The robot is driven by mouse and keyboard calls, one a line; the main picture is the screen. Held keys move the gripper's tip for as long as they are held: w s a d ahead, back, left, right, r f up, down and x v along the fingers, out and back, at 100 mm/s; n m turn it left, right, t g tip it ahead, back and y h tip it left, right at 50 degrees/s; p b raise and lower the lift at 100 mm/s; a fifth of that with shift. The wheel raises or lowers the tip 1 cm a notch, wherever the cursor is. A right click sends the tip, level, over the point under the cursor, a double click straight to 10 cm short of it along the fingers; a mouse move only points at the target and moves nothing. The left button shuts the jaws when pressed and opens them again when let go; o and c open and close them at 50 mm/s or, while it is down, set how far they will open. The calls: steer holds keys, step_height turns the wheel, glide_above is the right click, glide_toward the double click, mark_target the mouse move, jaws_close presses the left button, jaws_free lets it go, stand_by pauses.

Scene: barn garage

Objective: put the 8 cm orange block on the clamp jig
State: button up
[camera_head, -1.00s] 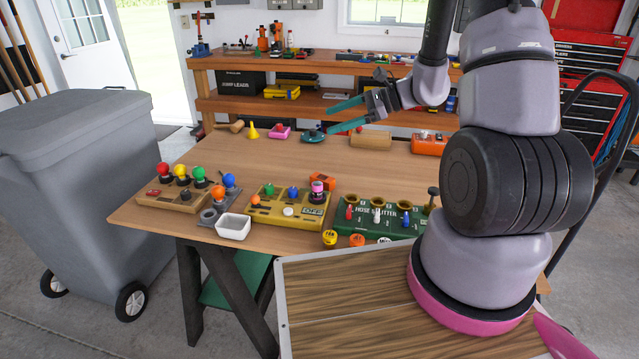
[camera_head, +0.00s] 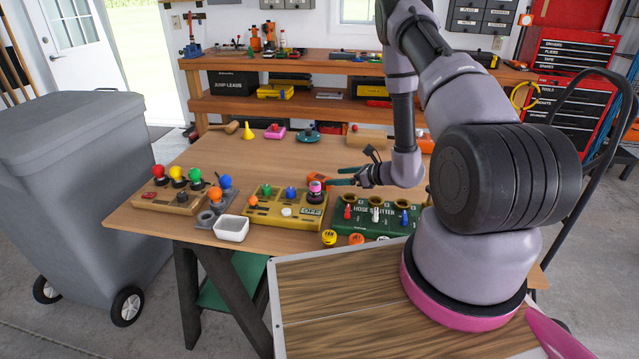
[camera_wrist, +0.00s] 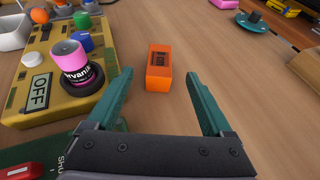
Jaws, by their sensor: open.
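The orange block (camera_head: 317,177) lies on the wooden table behind the yellow OFF box. In the wrist view the orange block (camera_wrist: 158,80) shows a dark label on top and stands ahead, between the lines of my two teal fingers. My gripper (camera_head: 333,177) is open and empty, just right of the block in the head view. In the wrist view my gripper (camera_wrist: 159,74) has its fingers spread wide, with no visible contact with the block. I cannot tell which item is the clamp jig.
The yellow OFF box (camera_head: 265,211) with a pink-capped can (camera_head: 316,192) stands close in front of the block. A green hose splitter (camera_head: 352,226) is near my arm. A teal round item (camera_head: 305,136) and a pink item (camera_head: 274,132) sit farther back. The table's middle is mostly clear.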

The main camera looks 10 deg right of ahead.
mark_target(320, 177)
steer(key=x, duration=0.5)
steer(key=shift+w+a+f, duration=0.15)
steer(key=shift+w+a, duration=0.1)
steer(key=shift+c, duration=0.3)
jaws_close()
